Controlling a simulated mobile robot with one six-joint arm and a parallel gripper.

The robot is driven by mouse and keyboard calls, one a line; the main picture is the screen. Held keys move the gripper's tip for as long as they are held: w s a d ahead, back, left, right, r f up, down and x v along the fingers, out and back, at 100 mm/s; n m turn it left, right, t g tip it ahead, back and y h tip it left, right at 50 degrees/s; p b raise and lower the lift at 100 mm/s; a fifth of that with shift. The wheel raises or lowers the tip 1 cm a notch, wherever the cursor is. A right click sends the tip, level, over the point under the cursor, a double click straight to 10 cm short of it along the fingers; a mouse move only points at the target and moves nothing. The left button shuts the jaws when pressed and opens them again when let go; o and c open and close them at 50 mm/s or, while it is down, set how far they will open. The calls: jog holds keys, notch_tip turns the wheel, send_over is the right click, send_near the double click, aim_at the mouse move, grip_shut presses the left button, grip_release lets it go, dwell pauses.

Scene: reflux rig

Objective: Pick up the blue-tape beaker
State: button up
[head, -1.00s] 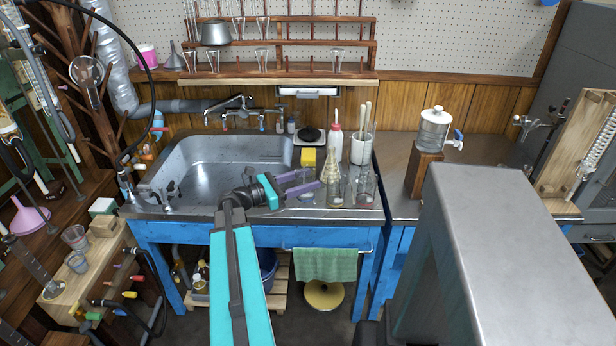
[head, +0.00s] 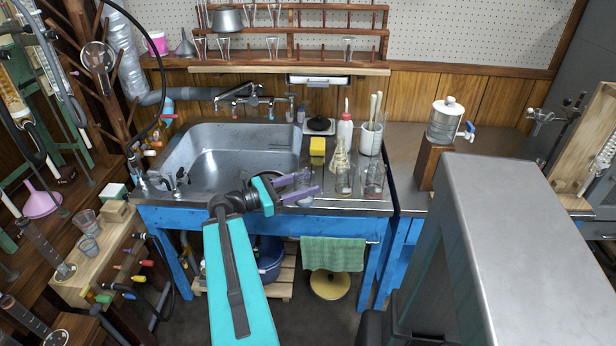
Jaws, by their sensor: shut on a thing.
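My gripper (head: 303,184), with purple fingers, is at the front edge of the sink counter, right of the basin. Its fingers are shut on a clear glass beaker (head: 304,198), which they partly hide. I cannot make out the tape colour on it, nor whether its base touches the counter. Two more clear glass vessels, a middle one (head: 344,184) and a right one (head: 374,182), stand to the right of the fingers, apart from them. Their tape colours are also too small to tell.
Behind the beakers stand a conical flask (head: 339,157), a yellow sponge (head: 317,145), a white wash bottle (head: 345,133) and a white pot with rods (head: 370,138). The steel sink basin (head: 225,160) is to the left. A green towel (head: 333,254) hangs in front.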

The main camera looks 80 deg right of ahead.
jog(key=shift+w+a+r+p, duration=0.2)
jog(key=shift+w+a+p, duration=0.2)
jog(key=shift+a+p, duration=0.5)
jog(key=shift+p, duration=0.3)
jog(key=shift+w+a+p, duration=0.1)
jog(key=shift+a+p, duration=1.2)
jog(key=shift+p, duration=1.75)
